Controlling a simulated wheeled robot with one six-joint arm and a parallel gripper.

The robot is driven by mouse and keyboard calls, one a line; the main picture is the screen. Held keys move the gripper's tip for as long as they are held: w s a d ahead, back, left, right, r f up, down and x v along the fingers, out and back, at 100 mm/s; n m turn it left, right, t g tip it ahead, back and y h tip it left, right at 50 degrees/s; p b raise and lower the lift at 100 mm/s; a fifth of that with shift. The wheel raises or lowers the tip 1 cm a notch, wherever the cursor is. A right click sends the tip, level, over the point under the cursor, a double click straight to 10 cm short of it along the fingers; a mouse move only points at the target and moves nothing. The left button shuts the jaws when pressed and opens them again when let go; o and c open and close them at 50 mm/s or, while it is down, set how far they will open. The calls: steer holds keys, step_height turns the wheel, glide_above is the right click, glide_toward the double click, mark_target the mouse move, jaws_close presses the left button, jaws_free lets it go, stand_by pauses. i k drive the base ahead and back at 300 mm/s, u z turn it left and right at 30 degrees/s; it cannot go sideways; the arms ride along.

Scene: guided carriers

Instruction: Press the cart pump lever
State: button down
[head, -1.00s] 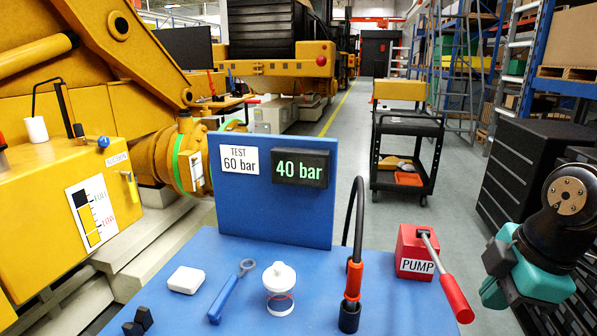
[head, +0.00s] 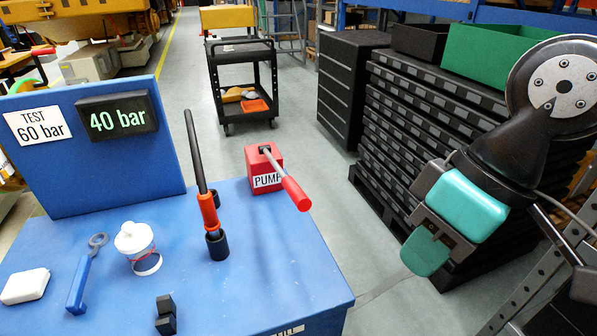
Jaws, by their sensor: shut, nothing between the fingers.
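The red pump box (head: 262,163), labelled PUMP, stands at the back right corner of the blue cart top (head: 262,232). Its lever (head: 296,193) is a grey rod with a red grip that slopes out toward the lower right, past the cart's edge. The display (head: 118,118) on the blue upright panel (head: 105,170) reads 40 bar, beside a sign (head: 38,124) reading TEST 60 bar.
A black hose with an orange grip (head: 208,210) stands left of the pump. A white-lidded cup (head: 137,245), a blue wrench (head: 80,285) and a white box (head: 25,286) lie farther left. The floor right of the cart is clear up to black drawer stacks (head: 410,130).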

mark_target(300, 199)
steer(key=k, duration=1.35)
steer(key=u, duration=0.8)
steer(key=i, duration=1.65)
steer(key=z, duration=0.9)
